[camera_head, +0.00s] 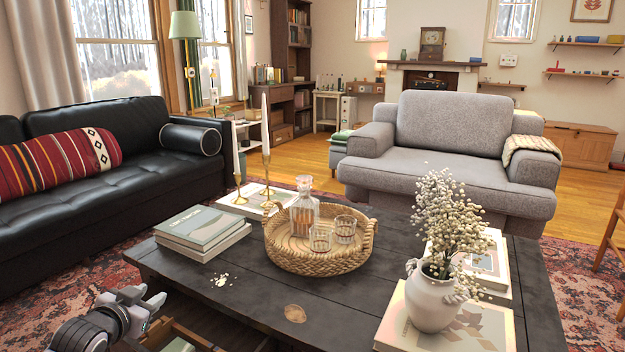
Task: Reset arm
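My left gripper (147,297) is at the lower left of the head view, in front of the coffee table's near left edge. Its two fingers stand apart with a gap between them, and I see nothing held. Part of my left arm shows below it at the bottom edge. My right gripper and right arm are not in view.
The dark coffee table (250,295) holds stacked books (203,230), a woven tray (318,262) with a decanter and glasses, and a white flower vase (430,298). An open wooden compartment (185,335) lies just right of the gripper. A black sofa (130,185) is behind.

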